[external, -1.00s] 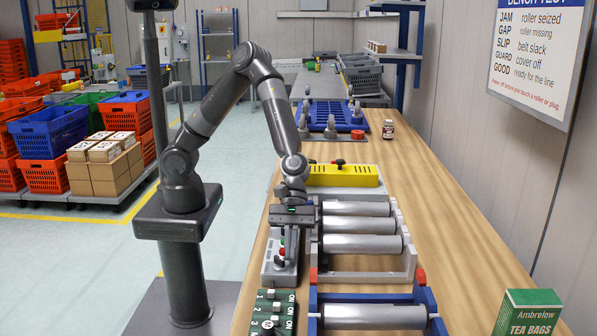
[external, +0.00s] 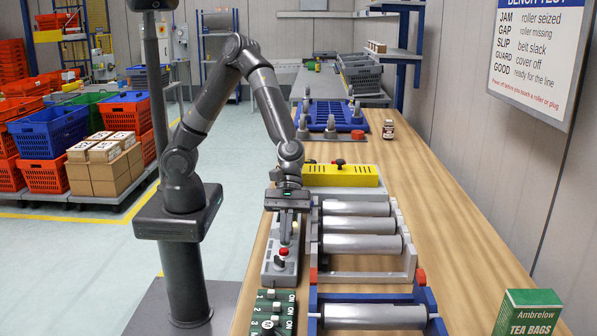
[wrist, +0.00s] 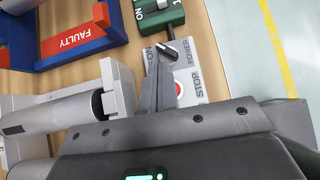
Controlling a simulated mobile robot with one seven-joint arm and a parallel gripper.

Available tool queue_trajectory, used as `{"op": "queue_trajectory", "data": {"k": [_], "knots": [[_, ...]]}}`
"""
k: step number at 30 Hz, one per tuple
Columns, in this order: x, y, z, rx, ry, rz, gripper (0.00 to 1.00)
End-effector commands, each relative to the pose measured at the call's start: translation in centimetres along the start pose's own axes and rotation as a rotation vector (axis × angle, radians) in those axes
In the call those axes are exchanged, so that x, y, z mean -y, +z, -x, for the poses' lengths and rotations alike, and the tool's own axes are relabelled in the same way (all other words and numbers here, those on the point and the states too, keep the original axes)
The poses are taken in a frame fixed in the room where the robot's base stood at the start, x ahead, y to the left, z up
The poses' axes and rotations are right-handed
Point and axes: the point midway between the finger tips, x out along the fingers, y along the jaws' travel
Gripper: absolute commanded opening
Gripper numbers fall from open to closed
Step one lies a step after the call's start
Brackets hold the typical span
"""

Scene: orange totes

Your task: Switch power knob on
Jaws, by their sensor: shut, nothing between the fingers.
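The grey control box (external: 269,270) lies on the bench, left of the rollers. It carries a red stop button (external: 284,252) and a black power knob (external: 279,264). In the wrist view the knob (wrist: 168,50) has a pale mark on it and sits between the printed words ON and POWER; the red button (wrist: 180,88) is partly hidden behind the fingers. My gripper (external: 285,240) is shut and empty, above the far part of the box. In the wrist view its fingertips (wrist: 160,68) point toward the knob; I cannot tell whether they touch it.
The roller frame (external: 408,262) stands close to the right of the box. A green switch panel (external: 270,318) lies just nearer. A blue frame marked FAULTY (wrist: 105,40) shows in the wrist view. The bench's right side is mostly clear, with a tea box (external: 528,313).

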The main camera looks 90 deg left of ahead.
Motion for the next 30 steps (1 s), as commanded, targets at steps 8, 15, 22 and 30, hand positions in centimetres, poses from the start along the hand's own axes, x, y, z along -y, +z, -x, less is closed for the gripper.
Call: {"op": "queue_trajectory", "data": {"k": [8,15,22,30], "knots": [[-0.6,-0.3,4.9,-0.002,0.017,0.004,0.00],[-0.7,-0.4,6.8,-0.001,0.019,0.008,0.00],[-0.7,-0.4,7.0,-0.001,0.019,0.008,0.00],[-0.8,-0.4,6.9,-0.001,0.020,0.008,0.00]]}}
